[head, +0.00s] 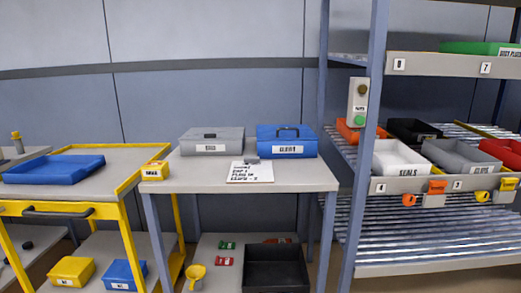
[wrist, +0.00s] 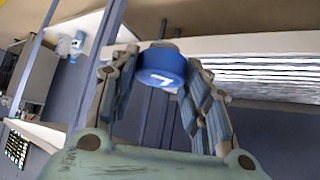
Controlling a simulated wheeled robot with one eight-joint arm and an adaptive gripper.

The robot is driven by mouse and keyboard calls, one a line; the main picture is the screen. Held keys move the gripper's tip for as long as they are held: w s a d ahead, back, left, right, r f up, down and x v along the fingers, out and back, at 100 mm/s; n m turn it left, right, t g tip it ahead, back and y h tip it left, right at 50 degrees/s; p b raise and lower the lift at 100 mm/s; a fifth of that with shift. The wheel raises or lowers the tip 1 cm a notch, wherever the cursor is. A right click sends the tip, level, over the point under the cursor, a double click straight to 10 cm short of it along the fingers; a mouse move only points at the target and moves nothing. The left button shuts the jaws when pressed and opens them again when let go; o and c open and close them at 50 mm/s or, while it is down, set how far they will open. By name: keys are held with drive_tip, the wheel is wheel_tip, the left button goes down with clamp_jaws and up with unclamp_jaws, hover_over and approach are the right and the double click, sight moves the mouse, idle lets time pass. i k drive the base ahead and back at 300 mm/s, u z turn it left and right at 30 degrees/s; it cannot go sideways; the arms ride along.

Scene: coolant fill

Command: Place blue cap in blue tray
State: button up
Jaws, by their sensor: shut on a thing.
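The blue cap (wrist: 161,67) is round with a white mark on its face and a greyish part at its top. My gripper (wrist: 162,78) is shut on it in the wrist view, with one finger on each side near the tips. My gripper and the cap do not show in the head view. The blue tray (head: 54,168) is shallow and lies on the top of the yellow cart at the left of the head view. It looks empty.
The middle table (head: 300,179) holds a grey case (head: 211,141), a blue case (head: 286,141) and a white card (head: 250,173). The shelf rack (head: 440,186) with several bins stands right.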

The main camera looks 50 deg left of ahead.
sight(43, 171)
drive_tip(key=k, duration=2.95)
drive_tip(key=u, duration=1.9)
drive_tip(key=i, duration=1)
drive_tip(key=u, duration=0.05)
